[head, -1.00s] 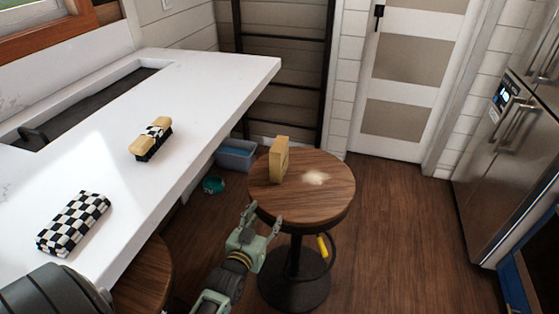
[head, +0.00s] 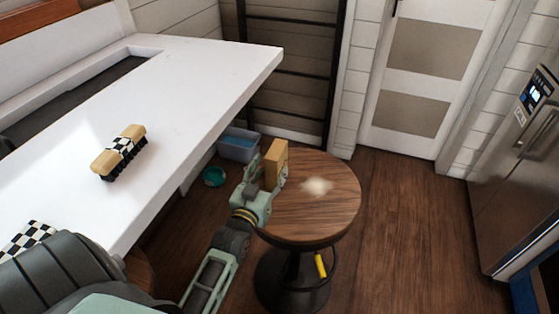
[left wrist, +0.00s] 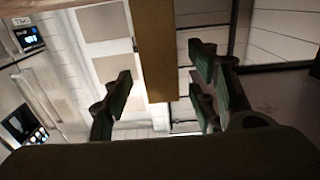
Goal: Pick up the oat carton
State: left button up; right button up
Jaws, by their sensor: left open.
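The oat carton, a plain tan box (head: 277,160), stands upright near the left edge of the round wooden stool top (head: 330,208). My left gripper (head: 268,174) is open at the near side of the carton, with its fingers pointing at it. In the left wrist view the carton (left wrist: 156,50) runs down between the spread fingers of the left gripper (left wrist: 162,97). I cannot tell whether any finger touches it. The gripper hides the carton's lower part in the head view. My right gripper is not in view.
A pale powdery patch (head: 317,186) lies on the stool. A grey bin (head: 239,147) and teal bowl (head: 214,177) sit on the floor.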

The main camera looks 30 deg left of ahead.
aim_at(276, 157)
pick_arm(q)
jog(key=x, duration=0.2)
jog(key=shift+w+a+r, duration=0.1)
jog(key=shift+w+r, duration=0.15)
jog(key=shift+w, duration=0.15)
jog(key=shift+x, duration=1.2)
jog(key=shift+w+a+f, duration=0.1)
jog(key=shift+w+f, duration=0.1)
jog(key=shift+w, duration=0.15)
jog(key=c, duration=1)
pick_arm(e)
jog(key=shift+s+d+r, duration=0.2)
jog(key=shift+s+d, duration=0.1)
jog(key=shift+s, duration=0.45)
pick_arm(q)
jog(key=shift+r+p, duration=0.1)
jog(key=shift+p, duration=0.2)
